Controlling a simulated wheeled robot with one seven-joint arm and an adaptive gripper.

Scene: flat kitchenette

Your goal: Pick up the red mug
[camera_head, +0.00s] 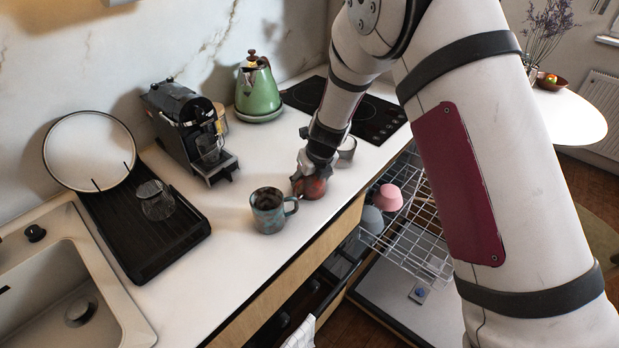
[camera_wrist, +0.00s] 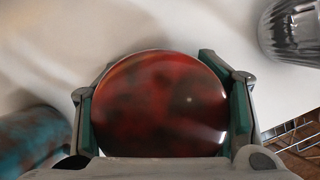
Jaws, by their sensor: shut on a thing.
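The red mug (camera_head: 312,189) stands on the white counter near its front edge, mostly hidden under my gripper in the head view. In the wrist view the red mug (camera_wrist: 160,105) is a dark red mottled round shape filling the space between the fingers. My gripper (camera_head: 308,178) reaches down from above, and its two green-padded fingers (camera_wrist: 165,110) press on the mug's left and right sides. The gripper is shut on the mug. Whether the mug touches the counter cannot be told for sure.
A blue-grey mug (camera_head: 268,212) stands close by on the left. A clear glass (camera_head: 346,150) stands just behind on the right. The open dishwasher rack (camera_head: 405,225) holds a pink bowl (camera_head: 387,197) below the counter edge. A coffee machine (camera_head: 190,130) and green kettle (camera_head: 257,90) stand behind.

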